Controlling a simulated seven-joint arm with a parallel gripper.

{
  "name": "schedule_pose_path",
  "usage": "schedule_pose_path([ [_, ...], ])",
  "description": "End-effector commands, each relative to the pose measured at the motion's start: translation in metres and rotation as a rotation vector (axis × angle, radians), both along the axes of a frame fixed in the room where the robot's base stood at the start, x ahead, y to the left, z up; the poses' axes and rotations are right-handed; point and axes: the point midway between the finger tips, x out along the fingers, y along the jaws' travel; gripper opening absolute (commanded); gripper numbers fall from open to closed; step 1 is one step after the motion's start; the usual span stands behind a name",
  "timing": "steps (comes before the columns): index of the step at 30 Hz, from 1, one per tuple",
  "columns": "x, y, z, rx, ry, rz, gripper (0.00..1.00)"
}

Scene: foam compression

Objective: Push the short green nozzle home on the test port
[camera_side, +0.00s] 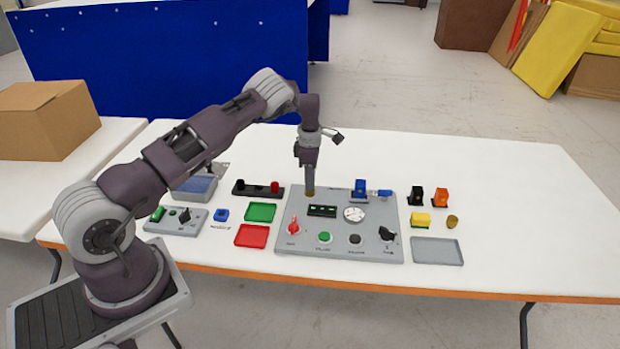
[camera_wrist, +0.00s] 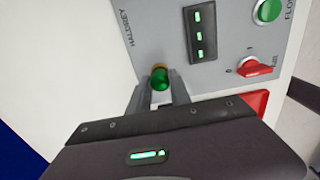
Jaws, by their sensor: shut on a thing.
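My gripper (camera_side: 310,188) points straight down at the upper left part of the grey test panel (camera_side: 335,245). In the wrist view my gripper (camera_wrist: 159,86) is shut on the green nozzle (camera_wrist: 159,80), with a finger on either side of it. A brass-coloured ring, seemingly the test port (camera_wrist: 159,66), shows right at the nozzle's far end. The brass port also shows under my fingertips in the side view (camera_side: 310,194). The nozzle looks in line with it; I cannot tell how far it is seated. The nozzle is hidden by the fingers in the side view.
On the panel are a lit display (camera_side: 322,211), a gauge (camera_side: 354,214), a red knob (camera_side: 294,228) and a blue fitting (camera_side: 360,189). A black rack (camera_side: 258,190) stands left of my gripper. Green (camera_side: 260,212) and red (camera_side: 252,236) trays lie left. Coloured blocks and a grey tray (camera_side: 437,251) lie right.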

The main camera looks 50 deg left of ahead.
Motion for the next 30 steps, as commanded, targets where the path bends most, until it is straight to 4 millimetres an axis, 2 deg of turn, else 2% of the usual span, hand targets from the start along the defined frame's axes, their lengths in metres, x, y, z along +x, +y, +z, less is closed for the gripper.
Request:
schedule_pose_path([
  [4,0.000,0.000,-0.003,0.000,0.000,0.000,0.00],
  [5,0.000,0.000,-0.003,0.000,0.000,0.000,0.28],
  [8,0.000,0.000,-0.003,0.000,0.000,0.000,0.48],
  [9,0.000,0.000,-0.003,0.000,0.000,0.000,0.50],
  [18,0.000,0.000,0.001,-0.001,-0.001,0.000,0.50],
  [25,0.000,0.000,0.047,0.001,-0.002,0.001,0.50],
  [30,0.000,-0.001,0.072,-0.001,-0.006,-0.008,0.50],
])
